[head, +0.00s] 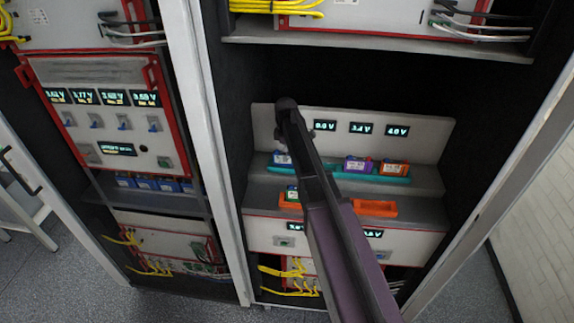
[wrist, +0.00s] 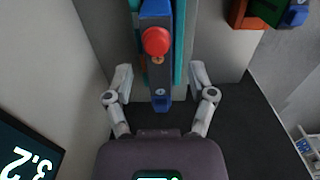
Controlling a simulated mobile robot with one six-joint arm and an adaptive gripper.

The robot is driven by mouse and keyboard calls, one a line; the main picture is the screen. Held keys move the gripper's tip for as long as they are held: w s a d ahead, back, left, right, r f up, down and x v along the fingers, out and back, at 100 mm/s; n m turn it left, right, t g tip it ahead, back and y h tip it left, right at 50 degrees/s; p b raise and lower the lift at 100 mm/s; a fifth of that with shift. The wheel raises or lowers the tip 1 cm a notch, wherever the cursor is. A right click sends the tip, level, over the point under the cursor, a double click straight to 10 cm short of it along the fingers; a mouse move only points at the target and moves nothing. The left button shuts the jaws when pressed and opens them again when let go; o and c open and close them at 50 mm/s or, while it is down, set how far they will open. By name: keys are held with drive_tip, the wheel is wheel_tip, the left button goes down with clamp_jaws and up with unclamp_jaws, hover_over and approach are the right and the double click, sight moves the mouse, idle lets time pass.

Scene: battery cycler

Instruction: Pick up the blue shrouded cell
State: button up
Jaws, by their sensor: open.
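The blue shrouded cell (wrist: 157,75), a long blue block with a red round cap on top, stands upper middle in the wrist view. My gripper (wrist: 160,82) is open, with one finger on each side of the cell's lower end. Gaps show between the fingers and the cell; I cannot tell how far above it they are. In the head view a blue and white cell (head: 282,158) sits at the left of the teal tray, probably the same one. My arm crosses in front there and hides part of the tray and my fingers.
A purple cell (head: 357,164) and an orange cell (head: 393,168) sit farther right on the teal tray (head: 375,178). An orange tray (head: 376,208) lies in front, lower down. A backboard with displays (head: 425,135) rises behind. Cabinet walls and a shelf above (head: 380,46) bound the space.

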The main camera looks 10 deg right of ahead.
drive_tip(key=shift+f, duration=0.3)
idle(0.5)
clamp_jaws()
